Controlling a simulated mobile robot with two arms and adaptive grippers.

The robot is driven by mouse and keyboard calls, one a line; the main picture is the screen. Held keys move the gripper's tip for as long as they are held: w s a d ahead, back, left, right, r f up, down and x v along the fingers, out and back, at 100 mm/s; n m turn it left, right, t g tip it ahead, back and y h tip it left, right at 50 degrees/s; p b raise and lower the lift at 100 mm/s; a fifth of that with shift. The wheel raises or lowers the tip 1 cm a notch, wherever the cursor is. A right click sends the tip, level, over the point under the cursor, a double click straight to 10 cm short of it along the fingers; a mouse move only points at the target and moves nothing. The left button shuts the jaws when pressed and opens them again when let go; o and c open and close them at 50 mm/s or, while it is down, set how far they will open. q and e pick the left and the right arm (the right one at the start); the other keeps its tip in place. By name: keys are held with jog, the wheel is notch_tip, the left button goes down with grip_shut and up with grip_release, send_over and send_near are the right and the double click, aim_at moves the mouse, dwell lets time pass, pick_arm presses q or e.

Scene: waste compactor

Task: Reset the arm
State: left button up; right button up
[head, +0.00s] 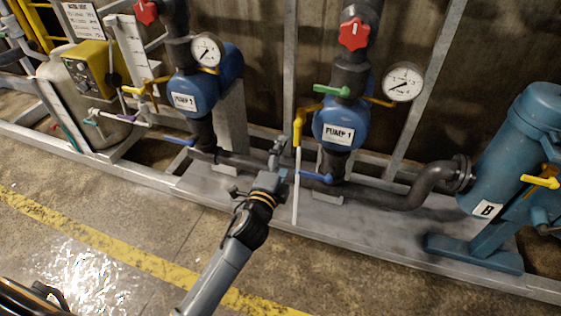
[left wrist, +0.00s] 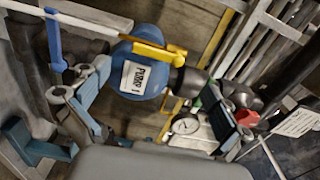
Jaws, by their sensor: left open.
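My left arm reaches up from the bottom of the head view. Its left gripper (head: 262,168) is open in front of the pipework, just left of and below the blue PUMP 1 body (head: 326,118). In the left wrist view the two fingers of the gripper (left wrist: 157,82) stand wide apart. The PUMP 1 body (left wrist: 140,72) and its white label show between them, with no object held. I cannot tell whether the fingers touch anything. My right gripper is not in view.
A yellow valve handle (head: 298,126) and a blue one (head: 317,178) are close to the gripper. The blue PUMP 2 (head: 188,96) is left, and a teal tank marked B (head: 497,165) is right. Floor around the yellow line (head: 130,258) is clear.

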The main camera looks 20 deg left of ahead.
pick_arm(q)
jog(key=shift+s, duration=1.2)
jog(key=shift+a, duration=0.15)
